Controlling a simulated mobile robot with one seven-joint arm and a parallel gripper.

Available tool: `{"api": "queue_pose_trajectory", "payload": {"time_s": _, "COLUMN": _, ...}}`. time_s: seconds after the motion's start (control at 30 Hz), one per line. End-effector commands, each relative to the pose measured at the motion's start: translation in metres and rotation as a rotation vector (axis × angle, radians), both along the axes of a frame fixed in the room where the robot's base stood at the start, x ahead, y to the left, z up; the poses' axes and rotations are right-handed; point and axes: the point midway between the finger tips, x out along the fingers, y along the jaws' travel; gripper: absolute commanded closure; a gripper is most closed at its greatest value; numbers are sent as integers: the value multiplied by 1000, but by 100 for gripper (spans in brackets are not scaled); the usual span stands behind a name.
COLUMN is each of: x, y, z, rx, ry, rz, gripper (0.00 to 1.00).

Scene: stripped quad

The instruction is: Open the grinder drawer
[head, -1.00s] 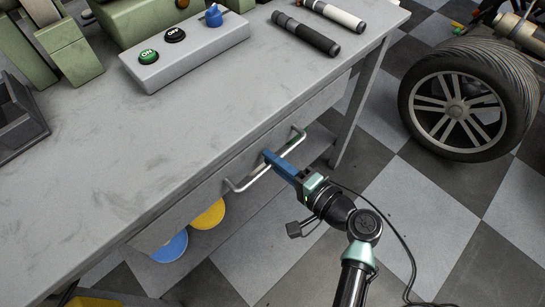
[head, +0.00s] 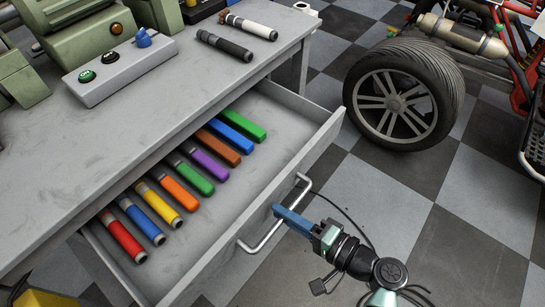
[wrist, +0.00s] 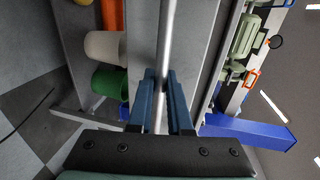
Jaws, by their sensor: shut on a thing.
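The grinder drawer (head: 255,188) is pulled out from under the grey bench top in the head view. Several coloured-handled tools lie in a row inside it. Its metal bar handle (head: 262,240) runs along the drawer front. My gripper (head: 278,211) is at about the middle of this handle, its blue fingers shut on the bar. In the wrist view my gripper (wrist: 161,78) has one finger on each side of the handle (wrist: 167,40), which runs between them. The exact contact is partly hidden by the fingers.
A vehicle wheel (head: 403,95) stands on the checkered floor at the right. The floor right of my gripper is mostly clear.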

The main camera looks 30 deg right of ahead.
Motion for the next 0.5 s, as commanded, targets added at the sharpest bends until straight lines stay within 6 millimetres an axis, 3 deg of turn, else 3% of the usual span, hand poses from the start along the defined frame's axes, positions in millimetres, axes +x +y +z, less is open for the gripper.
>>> {"api": "queue_pose_trajectory", "payload": {"time_s": 0.2, "x": -15, "y": -6, "z": 0, "rx": 0, "ry": 0, "rz": -1, "gripper": 100}}
{"api": "queue_pose_trajectory", "payload": {"time_s": 0.5, "x": -19, "y": -7, "z": 0, "rx": -1, "ry": -1, "rz": -2, "gripper": 100}}
